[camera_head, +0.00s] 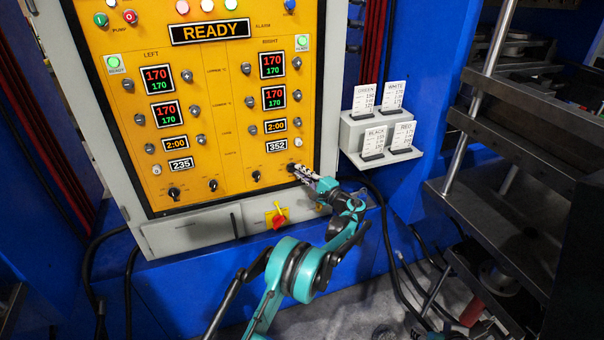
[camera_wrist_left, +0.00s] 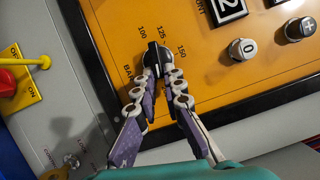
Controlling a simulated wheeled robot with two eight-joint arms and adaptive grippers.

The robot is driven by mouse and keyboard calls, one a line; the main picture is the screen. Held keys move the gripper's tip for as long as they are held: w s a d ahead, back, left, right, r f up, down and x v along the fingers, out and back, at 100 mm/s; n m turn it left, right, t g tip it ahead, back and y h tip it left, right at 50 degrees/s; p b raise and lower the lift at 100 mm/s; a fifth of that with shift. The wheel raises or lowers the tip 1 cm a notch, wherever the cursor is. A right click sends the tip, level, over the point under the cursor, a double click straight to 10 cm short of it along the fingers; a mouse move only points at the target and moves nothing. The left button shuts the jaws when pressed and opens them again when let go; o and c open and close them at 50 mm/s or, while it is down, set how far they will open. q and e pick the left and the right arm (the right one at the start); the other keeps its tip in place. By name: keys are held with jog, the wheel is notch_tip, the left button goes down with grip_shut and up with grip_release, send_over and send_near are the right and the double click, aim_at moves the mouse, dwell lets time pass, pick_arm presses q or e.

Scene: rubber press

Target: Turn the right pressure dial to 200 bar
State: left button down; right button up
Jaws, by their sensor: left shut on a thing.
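The right pressure dial (camera_head: 291,167) is a small black knob at the lower right of the yellow panel. In the left wrist view the dial (camera_wrist_left: 153,56) stands between my fingertips, with printed numbers around it, among them 100 and 150, and the word BAR. Its raised grip runs roughly toward the middle number, which looks like 125; the exact setting is hard to read. My left gripper (camera_head: 303,174) reaches the dial from the lower right, and its purple-and-white fingers (camera_wrist_left: 158,82) are shut on it. My right gripper is in neither view.
The yellow panel (camera_head: 220,110) has READY lit and several displays. A similar black dial (camera_head: 174,193) sits at its lower left. Below is a red-and-yellow switch (camera_head: 278,215), also in the wrist view (camera_wrist_left: 8,82). A card shelf (camera_head: 352,133) juts out at right; a metal rack (camera_head: 500,200) stands beyond.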

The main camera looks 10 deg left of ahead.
pick_arm(q)
jog(key=shift+a+r, duration=0.15)
jog(key=shift+a, duration=0.1)
jog(key=c, duration=1.6)
grip_release()
jog(key=shift+w+a, duration=0.1)
jog(key=v, duration=1.2)
